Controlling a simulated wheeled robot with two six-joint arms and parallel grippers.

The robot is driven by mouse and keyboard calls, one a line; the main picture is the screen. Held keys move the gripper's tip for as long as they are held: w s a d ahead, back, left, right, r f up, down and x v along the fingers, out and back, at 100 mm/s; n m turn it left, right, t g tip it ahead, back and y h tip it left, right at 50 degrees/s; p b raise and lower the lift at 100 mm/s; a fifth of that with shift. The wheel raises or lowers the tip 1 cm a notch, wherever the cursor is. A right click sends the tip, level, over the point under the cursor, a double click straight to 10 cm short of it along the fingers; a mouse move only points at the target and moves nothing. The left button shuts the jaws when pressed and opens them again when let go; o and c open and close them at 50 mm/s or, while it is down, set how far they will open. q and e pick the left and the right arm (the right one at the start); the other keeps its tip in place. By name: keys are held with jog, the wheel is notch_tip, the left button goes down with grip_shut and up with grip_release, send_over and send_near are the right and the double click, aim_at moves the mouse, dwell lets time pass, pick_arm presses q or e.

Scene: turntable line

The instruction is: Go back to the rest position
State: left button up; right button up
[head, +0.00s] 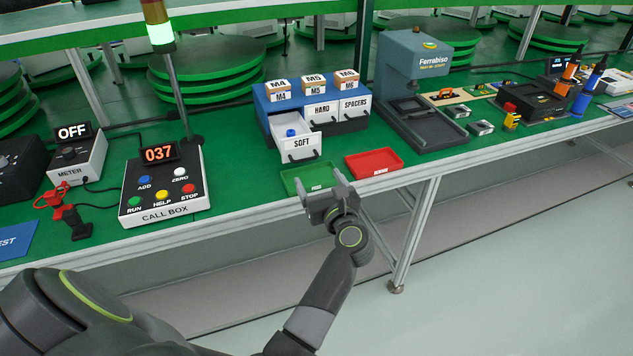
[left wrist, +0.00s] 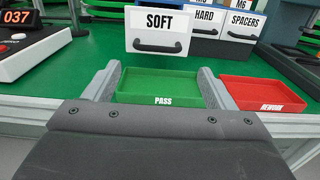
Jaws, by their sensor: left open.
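My left gripper (head: 327,190) is open and empty at the front edge of the green bench, just in front of the green PASS tray (head: 296,181). In the left wrist view its two fingers (left wrist: 152,88) stand apart, with the PASS tray (left wrist: 158,71) showing between and beyond them. I cannot tell from these views whether a finger touches the tray. My right gripper is in neither view.
The SOFT drawer (head: 301,150) stands pulled out with a blue item inside; HARD (head: 321,113) and SPACERS (head: 354,108) are shut. The red REWORK tray (head: 374,161) lies right of the PASS tray. The call box (head: 161,190) stands left. The floor in front is clear.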

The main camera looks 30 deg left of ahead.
pick_arm(q)
jog(key=s+d+f+m+h+p, duration=0.15)
jog(key=s+f+m+h, duration=0.25)
jog(key=f+m, duration=0.6)
jog(key=s+d+f+m+t+h+p, duration=0.15)
jog(key=s+f+m+h, duration=0.3)
jog(key=f+m, duration=0.65)
jog(key=s+f+m+g+h+p, duration=0.1)
jog(key=s+f+m+h+p, duration=0.3)
jog(key=f+m, duration=0.6)
jog(key=s+a+f+m+g, duration=0.1)
jog(key=s+f+m+g, duration=0.2)
jog(key=s, duration=1)
jog(key=s+a+f+m+g, duration=0.1)
jog(key=s+f+m+g, duration=0.3)
jog(key=s, duration=0.8)
jog(key=s+a+f+m+g, duration=0.2)
jog(key=s+f+m+g, duration=0.2)
jog(key=s, duration=0.9)
notch_tip(320, 180, down, 5)
jog(key=m, duration=0.3)
jog(key=shift+s+r, duration=0.15)
jog(key=shift+s, duration=0.15)
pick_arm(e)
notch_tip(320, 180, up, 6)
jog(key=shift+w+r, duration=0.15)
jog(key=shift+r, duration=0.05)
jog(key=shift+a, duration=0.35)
